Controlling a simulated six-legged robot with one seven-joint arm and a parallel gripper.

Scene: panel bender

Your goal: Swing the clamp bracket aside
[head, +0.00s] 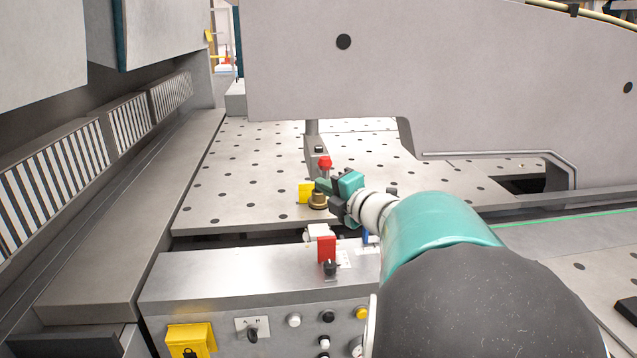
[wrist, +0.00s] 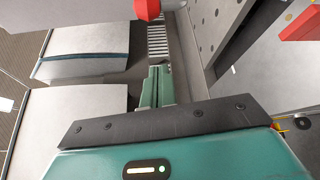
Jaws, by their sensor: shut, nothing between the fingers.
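A small grey bracket (head: 312,145) stands upright on the perforated table, with a red knob (head: 325,162) at its near end; I take it for the clamp bracket. A red knob (wrist: 148,9) also shows at the top edge of the wrist view, beyond my fingertips and a little to the left. My gripper (head: 322,185) is shut and empty, just on the near side of the bracket and below the red knob in the head view. In the wrist view my teal fingers (wrist: 158,72) are together. The bracket's lower part is partly hidden by my gripper.
A yellow tag (head: 305,193) and a brass round fitting (head: 318,200) are close to my fingers. A control box (head: 250,278) with a red switch (head: 326,249) stands in front. A large grey beam (head: 340,75) hangs over the table (head: 235,185); the table's left part is clear.

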